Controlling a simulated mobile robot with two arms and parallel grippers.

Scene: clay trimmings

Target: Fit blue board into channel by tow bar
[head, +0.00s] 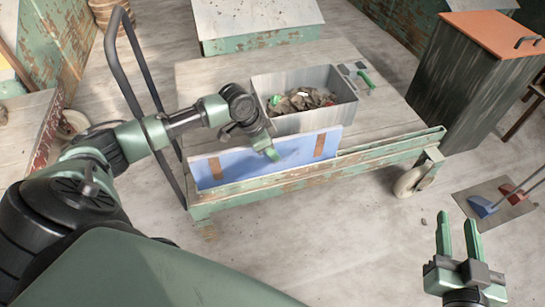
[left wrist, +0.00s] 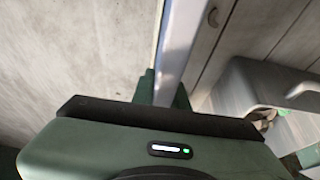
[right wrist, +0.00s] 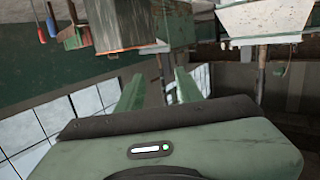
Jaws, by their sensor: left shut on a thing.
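The blue board (head: 240,163), with two brown bands, stands on its long edge along the cart's near side. My left gripper (head: 270,152) is shut on its upper edge near the middle. In the left wrist view the board (left wrist: 180,45) shows edge-on between the fingers. The green channel (head: 395,147) runs along the cart's near edge; its right part is empty. The board is at its left part, close to the black tow bar (head: 133,70). I cannot tell whether its lower edge is seated. My right gripper (head: 459,238) is open and empty, right of the cart.
A grey bin (head: 315,121) of clay trimmings stands on the cart (head: 215,80) just behind the board. A green-handled tool (head: 366,79) lies beside it. A dark cabinet with an orange lid (head: 490,35) stands right. The floor in front is mostly clear.

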